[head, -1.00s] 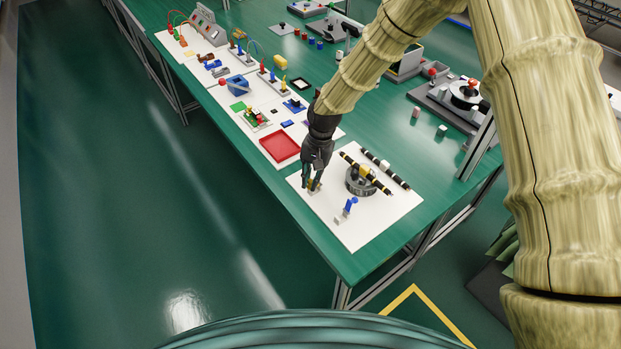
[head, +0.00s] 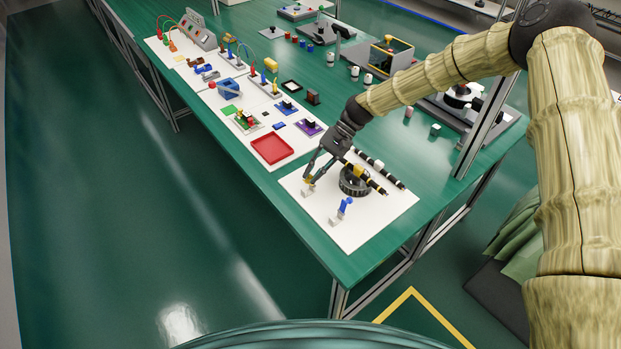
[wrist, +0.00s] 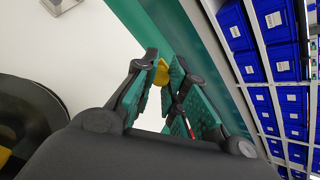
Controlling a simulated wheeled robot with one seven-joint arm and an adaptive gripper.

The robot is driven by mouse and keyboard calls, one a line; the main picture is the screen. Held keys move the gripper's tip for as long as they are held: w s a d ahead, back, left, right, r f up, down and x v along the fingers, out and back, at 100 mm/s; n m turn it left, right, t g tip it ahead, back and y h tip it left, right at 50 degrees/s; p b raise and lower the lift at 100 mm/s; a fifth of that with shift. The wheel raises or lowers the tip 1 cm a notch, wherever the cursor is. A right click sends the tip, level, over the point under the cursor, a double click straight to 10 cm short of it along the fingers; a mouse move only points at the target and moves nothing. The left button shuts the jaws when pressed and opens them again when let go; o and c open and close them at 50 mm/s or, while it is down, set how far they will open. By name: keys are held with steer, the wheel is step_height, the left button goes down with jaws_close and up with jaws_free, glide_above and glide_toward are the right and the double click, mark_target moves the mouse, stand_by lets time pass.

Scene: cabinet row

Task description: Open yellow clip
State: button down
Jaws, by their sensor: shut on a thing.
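The yellow clip (wrist: 162,73) shows in the wrist view as a small yellow piece between the green-padded fingers of my gripper (wrist: 164,72). My gripper is shut on it, and the fingers hide most of the clip. In the head view my gripper (head: 309,180) reaches down to a small pale base (head: 308,191) on the white board, left of the black ring. The clip is too small there to tell its position clearly.
A blue clip (head: 346,204) on a pale base stands just in front. A red tray (head: 272,149) lies behind left.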

steer(key=shift+w+d+f+g+y+b, duration=0.15)
steer(key=shift+w+d+g+y+b, duration=0.15)
steer(key=shift+g+y+b, duration=0.25)
steer(key=shift+w+d+f+g+y+b, duration=0.15)
steer(key=shift+d+g+y+b, duration=0.15)
steer(key=shift+y+b, duration=0.4)
steer(key=shift+r, duration=0.1)
steer(key=c, duration=1.4)
jaws_free()
steer(key=v, duration=1.2)
steer(key=shift+w, duration=0.1)
